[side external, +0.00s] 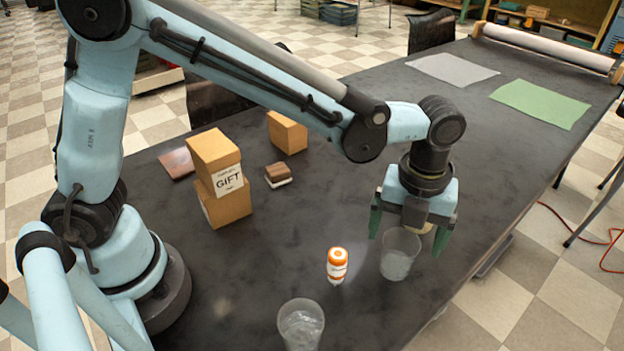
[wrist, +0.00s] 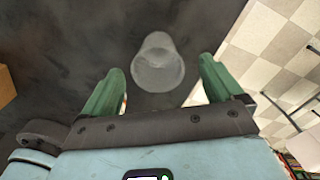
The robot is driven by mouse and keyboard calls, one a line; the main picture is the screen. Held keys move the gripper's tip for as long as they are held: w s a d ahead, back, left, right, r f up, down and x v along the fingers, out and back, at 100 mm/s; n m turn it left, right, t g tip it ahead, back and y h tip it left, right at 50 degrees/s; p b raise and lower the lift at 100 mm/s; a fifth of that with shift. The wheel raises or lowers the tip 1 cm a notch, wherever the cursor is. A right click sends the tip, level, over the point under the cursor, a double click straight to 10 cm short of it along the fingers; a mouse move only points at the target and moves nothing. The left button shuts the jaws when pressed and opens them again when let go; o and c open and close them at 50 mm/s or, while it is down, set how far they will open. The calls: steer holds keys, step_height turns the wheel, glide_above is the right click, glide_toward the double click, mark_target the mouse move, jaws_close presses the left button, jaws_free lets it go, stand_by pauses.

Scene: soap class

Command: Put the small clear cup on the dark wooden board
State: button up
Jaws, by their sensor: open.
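A clear cup (side external: 397,262) stands upright on the dark table below my gripper (side external: 408,233). In the wrist view, the clear cup (wrist: 158,65) shows between and slightly beyond the green fingertips. My gripper is open, with one finger toward each side of the cup; I cannot tell if either touches it. A second clear cup (side external: 301,326) stands at the front edge of the side view. I cannot tell surely which cup is smaller. A flat reddish-brown piece (side external: 177,163), possibly the dark wooden board, lies at the table's left, behind the boxes.
An orange and white bottle (side external: 337,264) stands left of the cup under my gripper. Two stacked cardboard boxes (side external: 222,178), one labelled GIFT, another box (side external: 287,132) and a small brown-and-white stack (side external: 278,174) stand farther left. Grey (side external: 452,69) and green (side external: 540,103) sheets lie at the far end.

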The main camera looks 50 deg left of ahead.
mark_target(399, 250)
steer(key=shift+s+a+f, duration=0.1)
steer(key=shift+s+f, duration=0.05)
steer(key=shift+f, duration=2.15)
steer(key=shift+c, duration=0.2)
steer(key=c, duration=1.1)
steer(key=shift+c, duration=0.2)
steer(key=shift+r, duration=0.15)
steer(key=shift+r, duration=1.3)
steer(key=s+d+r, duration=0.5)
steer(key=s+r, duration=0.3)
steer(key=s, duration=0.2)
steer(key=shift+d, duration=0.15)
